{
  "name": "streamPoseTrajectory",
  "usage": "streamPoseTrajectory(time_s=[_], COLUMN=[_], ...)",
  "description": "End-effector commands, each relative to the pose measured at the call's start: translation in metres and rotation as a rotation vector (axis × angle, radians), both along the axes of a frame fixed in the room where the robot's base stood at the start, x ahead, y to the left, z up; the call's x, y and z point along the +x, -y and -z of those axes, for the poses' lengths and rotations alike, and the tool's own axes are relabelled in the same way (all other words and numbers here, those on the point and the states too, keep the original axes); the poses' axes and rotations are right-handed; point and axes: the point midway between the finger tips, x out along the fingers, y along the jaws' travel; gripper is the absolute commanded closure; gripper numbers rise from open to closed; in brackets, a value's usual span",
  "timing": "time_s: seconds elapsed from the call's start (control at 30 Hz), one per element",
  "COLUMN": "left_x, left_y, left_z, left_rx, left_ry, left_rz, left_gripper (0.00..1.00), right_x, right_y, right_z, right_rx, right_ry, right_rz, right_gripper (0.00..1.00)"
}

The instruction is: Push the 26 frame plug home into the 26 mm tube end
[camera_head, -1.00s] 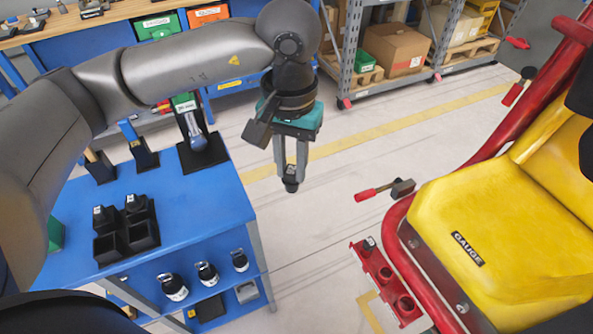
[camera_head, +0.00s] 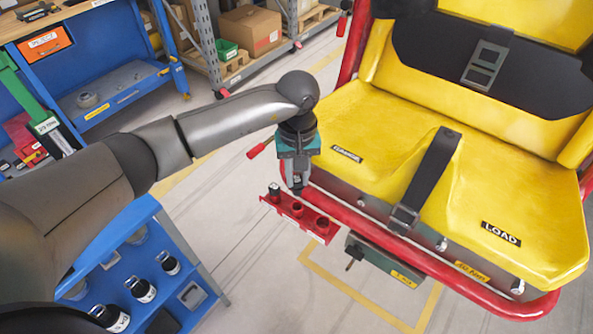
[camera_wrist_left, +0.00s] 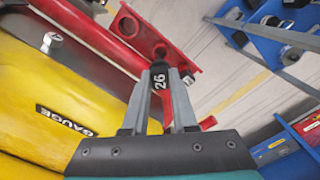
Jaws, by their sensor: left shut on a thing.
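My left gripper (camera_head: 297,187) is shut on the frame plug, a small dark piece marked 26 in the left wrist view (camera_wrist_left: 158,81). It points down above the red bracket (camera_head: 309,218), whose row of round tube ends runs along the seat's red front rail. One end of the row holds a dark plug-like piece (camera_head: 275,190); the middle (camera_head: 297,210) and far (camera_head: 322,225) tube ends look open. In the wrist view the bracket (camera_wrist_left: 175,50) lies just beyond the plug. I cannot tell whether plug and tube touch. My right gripper is not in view.
The yellow seat (camera_head: 380,130) with red rails stands close on the right. A red-handled tool (camera_head: 258,150) sticks out beside the gripper. A grey box (camera_head: 385,262) hangs under the rail. The blue cart (camera_head: 190,250) is at lower left, with open floor between.

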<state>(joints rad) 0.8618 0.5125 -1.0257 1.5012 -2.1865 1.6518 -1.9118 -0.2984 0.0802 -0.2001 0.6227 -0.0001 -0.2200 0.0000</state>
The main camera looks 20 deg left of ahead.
Motion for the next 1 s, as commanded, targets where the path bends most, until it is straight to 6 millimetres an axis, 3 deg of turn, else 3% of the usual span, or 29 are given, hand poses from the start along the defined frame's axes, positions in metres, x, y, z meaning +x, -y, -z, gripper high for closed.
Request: streamPoseTrajectory(time_s=[0.33,1.0], left_x=[-0.001,-0.001], left_y=[0.001,0.001], left_z=[0.036,0.034], left_rx=[-0.002,-0.001], left_ry=[-0.001,0.000], left_rz=[0.001,0.001], left_gripper=[1.00,1.00], right_x=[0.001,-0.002], right_y=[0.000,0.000], right_z=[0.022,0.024], right_rx=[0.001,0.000], right_ry=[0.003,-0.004], right_rz=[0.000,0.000], right_gripper=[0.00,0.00])
